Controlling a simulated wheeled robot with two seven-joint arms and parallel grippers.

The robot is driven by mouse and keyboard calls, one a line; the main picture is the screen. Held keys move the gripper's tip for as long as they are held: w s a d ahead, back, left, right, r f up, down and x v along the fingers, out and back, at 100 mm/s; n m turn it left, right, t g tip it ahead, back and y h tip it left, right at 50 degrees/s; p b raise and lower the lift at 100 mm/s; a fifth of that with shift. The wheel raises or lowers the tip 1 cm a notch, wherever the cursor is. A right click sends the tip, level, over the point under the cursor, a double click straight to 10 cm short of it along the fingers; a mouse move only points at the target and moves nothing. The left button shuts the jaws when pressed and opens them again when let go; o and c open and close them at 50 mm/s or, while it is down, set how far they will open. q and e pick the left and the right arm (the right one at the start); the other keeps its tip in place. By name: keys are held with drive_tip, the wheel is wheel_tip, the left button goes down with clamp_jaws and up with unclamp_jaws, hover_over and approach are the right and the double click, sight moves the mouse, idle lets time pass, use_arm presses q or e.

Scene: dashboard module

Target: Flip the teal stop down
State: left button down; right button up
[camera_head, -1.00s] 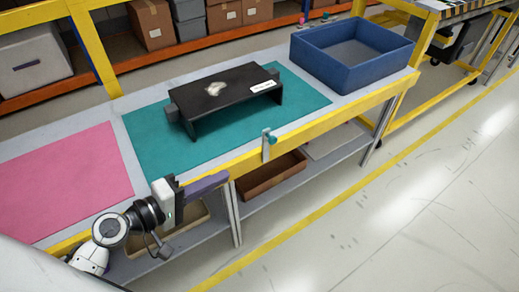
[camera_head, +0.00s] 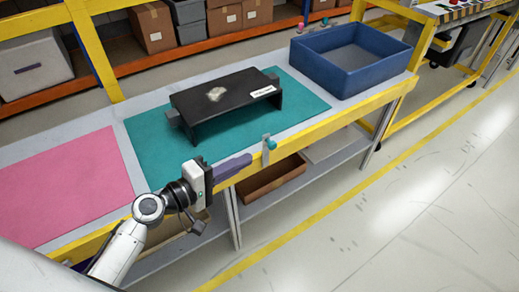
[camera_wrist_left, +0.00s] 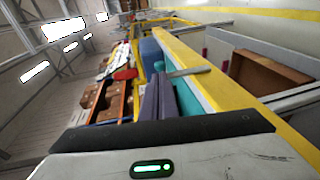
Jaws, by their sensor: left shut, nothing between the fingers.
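The teal stop (camera_head: 271,143) is a small teal knob on a grey upright bracket (camera_head: 265,153) at the yellow front edge of the bench. My left gripper (camera_head: 248,159) has purple fingers, shut and empty. Its tips point right, just left of the bracket, with a small gap seeming to show between them. In the left wrist view the closed purple fingers (camera_wrist_left: 158,100) point at a grey bar (camera_wrist_left: 188,72) that looks like the bracket. I cannot tell there whether they touch. My right gripper is not in view.
A black dashboard module (camera_head: 228,95) stands on a teal mat (camera_head: 160,150). A blue bin (camera_head: 350,82) is at the bench's right end, a pink mat (camera_head: 60,185) at its left. A brown tray (camera_head: 272,180) sits on the shelf below.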

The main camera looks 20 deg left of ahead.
sight(269, 147)
use_arm(q)
drive_tip(key=x, duration=0.4)
drive_tip(key=shift+w+d, duration=0.2)
drive_tip(key=shift+w, duration=0.1)
drive_tip(key=shift+x, duration=0.8)
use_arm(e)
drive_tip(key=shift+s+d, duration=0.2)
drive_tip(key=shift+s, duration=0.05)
use_arm(q)
drive_tip(key=shift+p, duration=0.3)
